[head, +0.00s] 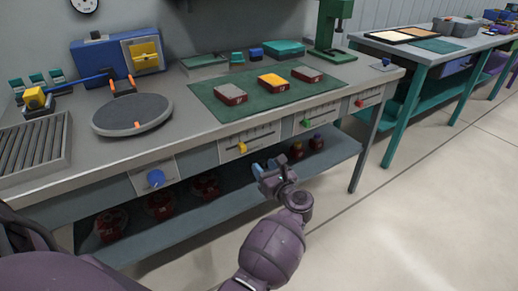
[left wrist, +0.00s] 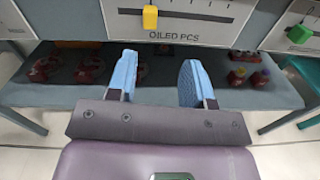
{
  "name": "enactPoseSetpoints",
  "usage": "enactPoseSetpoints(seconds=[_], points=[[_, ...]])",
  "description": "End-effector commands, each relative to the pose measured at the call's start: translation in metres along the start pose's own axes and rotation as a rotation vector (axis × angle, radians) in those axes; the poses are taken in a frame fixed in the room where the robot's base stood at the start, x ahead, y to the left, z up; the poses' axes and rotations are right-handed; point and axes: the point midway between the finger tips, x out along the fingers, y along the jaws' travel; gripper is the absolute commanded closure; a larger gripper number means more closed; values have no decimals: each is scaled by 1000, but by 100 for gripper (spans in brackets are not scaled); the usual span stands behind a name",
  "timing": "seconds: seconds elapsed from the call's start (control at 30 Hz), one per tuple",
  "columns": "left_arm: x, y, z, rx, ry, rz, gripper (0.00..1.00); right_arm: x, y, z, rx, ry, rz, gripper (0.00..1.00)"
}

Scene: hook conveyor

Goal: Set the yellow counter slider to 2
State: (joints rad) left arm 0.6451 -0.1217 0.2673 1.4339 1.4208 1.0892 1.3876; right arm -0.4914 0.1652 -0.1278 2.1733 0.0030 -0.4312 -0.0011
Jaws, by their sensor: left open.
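The yellow counter slider (head: 242,147) sits on a white scale panel on the front face of the workbench, toward the left part of its slot. In the left wrist view the yellow slider (left wrist: 150,17) is at the top, above the label "OILED PCS", with tick marks running to its right. The scale's numbers cannot be read. My left gripper (head: 268,166) is open and empty, below and to the right of the slider in the head view, apart from it. Its blue fingers (left wrist: 158,78) are spread below the panel in the wrist view. My right gripper is not in view.
A green slider (head: 306,122) and a red slider (head: 360,103) are on panels to the right. A blue knob (head: 155,178) is to the left. The lower shelf (head: 225,197) holds several dark red items. Green mat (head: 205,90) carries three blocks on the benchtop.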

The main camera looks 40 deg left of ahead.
Motion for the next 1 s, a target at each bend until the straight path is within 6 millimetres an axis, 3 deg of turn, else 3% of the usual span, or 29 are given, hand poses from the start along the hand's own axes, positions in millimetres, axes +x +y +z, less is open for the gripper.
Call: enactPoseSetpoints(seconds=[0.27,0.8,1.0], points=[[6,6,0,-100,2,34,53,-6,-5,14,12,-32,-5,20],[88,8,-1,-94,0,32,53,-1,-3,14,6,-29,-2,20],[104,9,0,-95,1,31,53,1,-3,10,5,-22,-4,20]])
